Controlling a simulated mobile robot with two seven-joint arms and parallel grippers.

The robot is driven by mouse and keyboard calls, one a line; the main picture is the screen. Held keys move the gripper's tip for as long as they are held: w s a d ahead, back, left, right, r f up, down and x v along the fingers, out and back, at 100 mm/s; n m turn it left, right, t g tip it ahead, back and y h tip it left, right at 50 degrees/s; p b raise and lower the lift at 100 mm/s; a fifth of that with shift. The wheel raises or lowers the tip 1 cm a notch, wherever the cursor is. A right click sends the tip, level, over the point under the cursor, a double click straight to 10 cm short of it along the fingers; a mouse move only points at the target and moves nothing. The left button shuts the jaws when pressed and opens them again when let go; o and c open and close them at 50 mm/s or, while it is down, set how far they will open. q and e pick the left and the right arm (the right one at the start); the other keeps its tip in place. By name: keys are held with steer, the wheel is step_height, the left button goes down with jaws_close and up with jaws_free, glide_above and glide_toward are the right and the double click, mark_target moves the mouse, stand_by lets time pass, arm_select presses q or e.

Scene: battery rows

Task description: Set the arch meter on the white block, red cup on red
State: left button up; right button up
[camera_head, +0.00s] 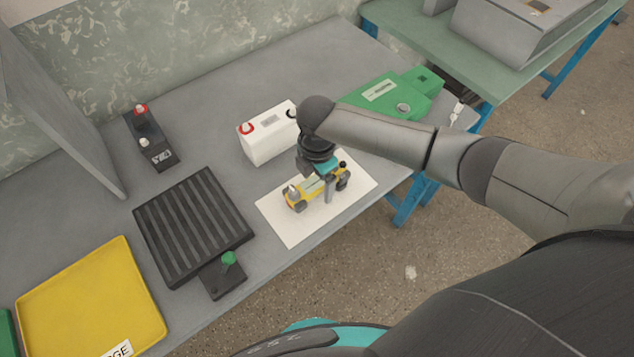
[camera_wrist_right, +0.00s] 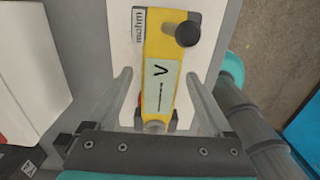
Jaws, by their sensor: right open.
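The yellow arch meter (camera_head: 301,195) stands on a white sheet (camera_head: 288,231). It has a pale display panel and rounded dark and grey ends. It also shows in the right wrist view (camera_wrist_right: 161,90). My right gripper (camera_head: 319,182) is over the meter, pointing down. Its two fingers are apart, one on each side of the meter in the right wrist view (camera_wrist_right: 160,78). The arm partly hides the meter's far side. The white block (camera_head: 268,147) stands behind the sheet, with a red ring on its left terminal; its right end is close to my arm. My left gripper is not in view.
A black ribbed tray (camera_head: 205,180), a small black device with a green knob (camera_head: 228,260) and a yellow tray (camera_head: 45,305) lie to the left. A dark battery (camera_head: 151,138) stands at the back. A green case (camera_head: 415,88) lies behind my right arm.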

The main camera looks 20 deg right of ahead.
steer(key=shift+c, duration=0.2)
jaws_close()
stand_by(0.6)
